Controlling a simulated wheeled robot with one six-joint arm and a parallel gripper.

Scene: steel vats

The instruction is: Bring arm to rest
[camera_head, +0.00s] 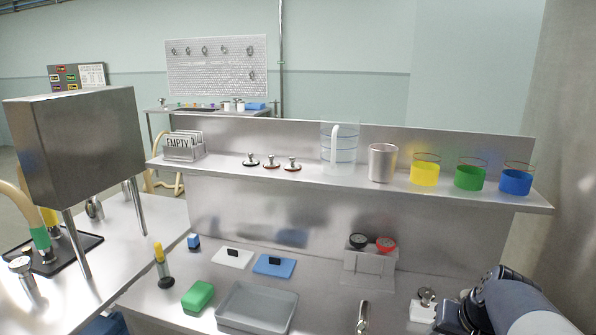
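Part of my arm (515,307) shows at the lower right corner, a blue-grey link with a dark joint at its left end. It is in front of the right end of the steel bench (330,318). The fingers of my gripper do not show, so what they hold, if anything, is hidden. A small white block with a metal knob (425,299) is just left of the dark joint in the picture; whether they touch I cannot tell.
A steel shelf (340,186) above the bench carries a clear jug (340,155), a metal cup (382,163) and yellow, green and blue beakers (516,181). A grey tray (225,313), a green block (198,297) and a tap (362,318) are below. A steel box (80,145) stands left.

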